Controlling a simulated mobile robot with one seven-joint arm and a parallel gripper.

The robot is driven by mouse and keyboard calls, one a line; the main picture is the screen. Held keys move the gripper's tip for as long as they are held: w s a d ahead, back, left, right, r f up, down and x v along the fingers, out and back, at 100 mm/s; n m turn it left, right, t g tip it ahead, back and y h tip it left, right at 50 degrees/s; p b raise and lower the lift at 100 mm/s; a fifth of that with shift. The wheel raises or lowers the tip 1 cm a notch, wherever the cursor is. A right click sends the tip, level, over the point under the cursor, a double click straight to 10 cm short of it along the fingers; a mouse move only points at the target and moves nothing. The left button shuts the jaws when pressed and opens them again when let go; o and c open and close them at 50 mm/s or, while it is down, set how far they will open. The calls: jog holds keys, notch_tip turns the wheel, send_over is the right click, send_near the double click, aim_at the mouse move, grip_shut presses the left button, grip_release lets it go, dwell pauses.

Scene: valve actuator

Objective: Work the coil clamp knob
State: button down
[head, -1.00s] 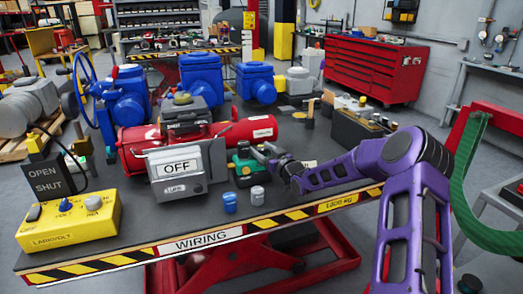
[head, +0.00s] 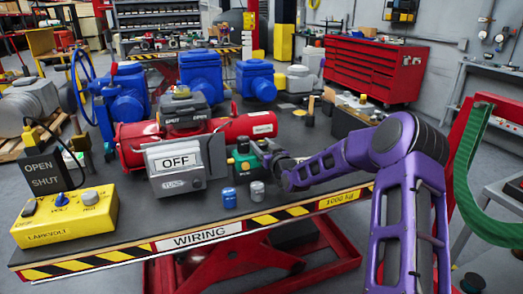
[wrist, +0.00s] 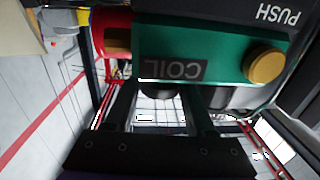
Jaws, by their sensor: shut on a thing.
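The green coil unit (head: 246,160) sits on the bench to the right of the grey OFF box, with a yellow button on it. In the wrist view the unit (wrist: 220,45) fills the top, with a dark COIL label and a round brass-yellow button. A dark round knob (wrist: 160,88) sits under the label, between my fingers. My gripper (wrist: 160,98) is shut on this knob, one finger on each side; the exact contact is in shadow. In the head view my gripper (head: 268,157) reaches the unit from the right, its fingertips hard to make out.
The grey OFF box (head: 178,165) stands left of the unit, before a red cylinder (head: 240,127). A blue can (head: 229,198) and a grey can (head: 257,191) stand just in front. The yellow control box (head: 65,218) is at the bench's left. A dark parts box (head: 350,122) is behind my arm.

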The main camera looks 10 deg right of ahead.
jog(key=shift+a+m+t+h+b, duration=0.15)
jog(key=shift+m+h+b, duration=0.3)
jog(key=shift+h, duration=0.35)
jog(key=shift+a+m+t+h+b, duration=0.15)
jog(key=shift+m+h+b, duration=0.25)
jog(key=shift+h, duration=0.4)
jog(key=shift+d+m+h, duration=0.2)
jog(key=shift+m+h, duration=0.35)
jog(key=shift+h, duration=0.15)
jog(key=c, duration=0.5)
grip_release()
jog(key=shift+d+n+y, duration=0.15)
jog(key=shift+n+y, duration=0.15)
jog(key=shift+y, duration=0.1)
